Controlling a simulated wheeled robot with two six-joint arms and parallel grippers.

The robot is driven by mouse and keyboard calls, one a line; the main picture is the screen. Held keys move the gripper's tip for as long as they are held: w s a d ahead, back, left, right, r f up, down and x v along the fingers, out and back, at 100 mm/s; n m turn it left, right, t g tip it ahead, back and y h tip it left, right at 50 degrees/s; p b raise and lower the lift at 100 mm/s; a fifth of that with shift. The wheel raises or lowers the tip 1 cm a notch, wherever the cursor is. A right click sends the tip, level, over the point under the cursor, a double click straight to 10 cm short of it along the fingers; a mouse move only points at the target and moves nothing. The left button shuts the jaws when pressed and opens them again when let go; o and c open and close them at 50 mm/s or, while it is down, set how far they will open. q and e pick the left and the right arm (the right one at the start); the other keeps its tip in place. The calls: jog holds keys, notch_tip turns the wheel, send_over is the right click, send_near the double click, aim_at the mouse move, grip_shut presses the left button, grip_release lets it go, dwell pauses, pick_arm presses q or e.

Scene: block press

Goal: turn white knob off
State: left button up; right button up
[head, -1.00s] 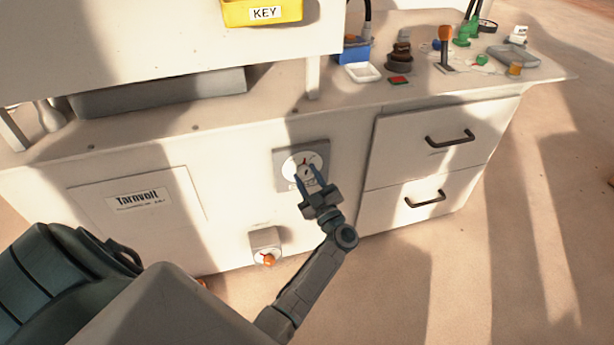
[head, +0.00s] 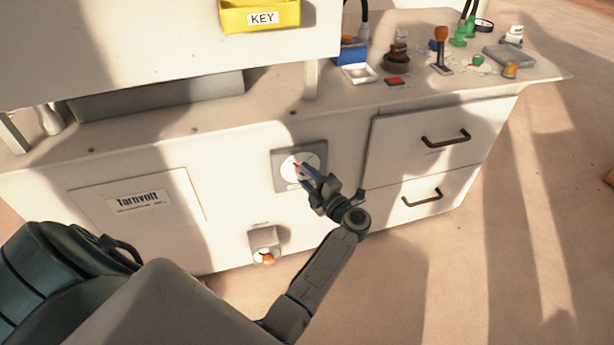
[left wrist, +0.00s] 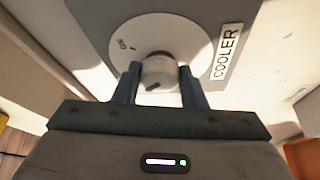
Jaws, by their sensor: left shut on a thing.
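The white knob (left wrist: 159,72) sits at the middle of a round white dial (left wrist: 190,35) on a grey plate with a "COOLER" label (left wrist: 227,52). In the head view the dial (head: 288,170) is on the cabinet front, and a small red mark shows near the fingertips. My left gripper (head: 305,173) is shut on the knob, one blue finger on each side, as the left wrist view (left wrist: 159,78) shows. A dark mark on the knob's face points down and left there, away from the "ON" lettering (left wrist: 122,44). My right gripper is not in view.
An orange knob (head: 267,259) on a small plate is lower on the cabinet front. Two drawers with dark handles (head: 447,139) are to the right. A yellow "KEY" bin (head: 262,15) hangs above. Several small items stand on the right of the worktop. The floor at right is clear.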

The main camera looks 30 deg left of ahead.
pick_arm(q)
jog(key=shift+n, duration=0.3)
dwell(0.4)
jog(key=o, duration=1)
